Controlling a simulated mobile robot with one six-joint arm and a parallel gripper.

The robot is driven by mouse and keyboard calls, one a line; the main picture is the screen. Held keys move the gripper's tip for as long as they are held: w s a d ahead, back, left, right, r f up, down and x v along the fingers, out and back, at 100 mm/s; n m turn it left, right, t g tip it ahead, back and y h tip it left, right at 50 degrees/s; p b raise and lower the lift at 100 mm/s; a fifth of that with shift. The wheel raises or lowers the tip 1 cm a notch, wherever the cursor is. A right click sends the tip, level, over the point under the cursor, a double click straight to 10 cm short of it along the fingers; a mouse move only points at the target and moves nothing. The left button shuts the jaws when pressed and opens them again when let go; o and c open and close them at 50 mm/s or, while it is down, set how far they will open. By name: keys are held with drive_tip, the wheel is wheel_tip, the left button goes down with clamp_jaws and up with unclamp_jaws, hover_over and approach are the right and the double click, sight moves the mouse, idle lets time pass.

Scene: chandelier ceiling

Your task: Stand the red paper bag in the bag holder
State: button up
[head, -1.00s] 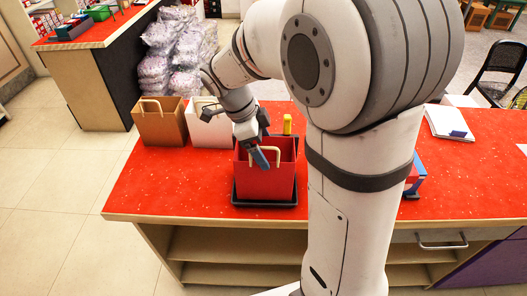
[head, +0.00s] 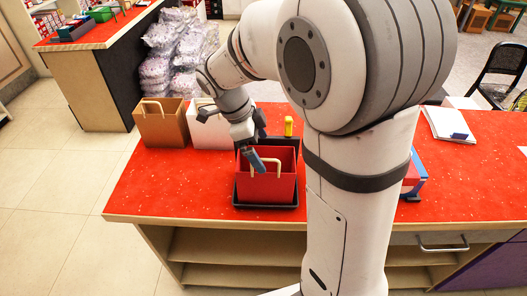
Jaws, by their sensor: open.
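The red paper bag (head: 268,189) with a pale handle stands upright in the black bag holder (head: 266,206) on the red counter. The holder's front rim and side edges show around the bag's base. My gripper (head: 258,149) is open, just above the bag's back left part. One blue-tipped finger overlaps the bag's opening and lies close to the handle. I cannot tell whether the finger touches the handle.
A brown paper bag (head: 162,124) and a white paper bag (head: 207,131) stand to the left on the counter (head: 150,182). A yellow object (head: 288,126) is behind the holder. White papers (head: 449,124) lie at the right. The counter's left front is clear.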

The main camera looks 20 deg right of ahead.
drive_tip(key=s+v, duration=0.1)
drive_tip(key=v, duration=0.7)
drive_tip(key=s+d+f+n+t+y, duration=0.2)
drive_tip(key=s+n, duration=0.5)
drive_tip(key=n, duration=0.3)
drive_tip(key=s+d+f+n+t+y, duration=0.1)
drive_tip(key=s+d+f+n+y, duration=0.1)
drive_tip(key=s+n, duration=0.5)
drive_tip(key=shift+f+n+t, duration=0.4)
drive_tip(key=shift+f+n, duration=0.25)
drive_tip(key=shift+n, duration=1.65)
drive_tip(key=shift+c, duration=0.2)
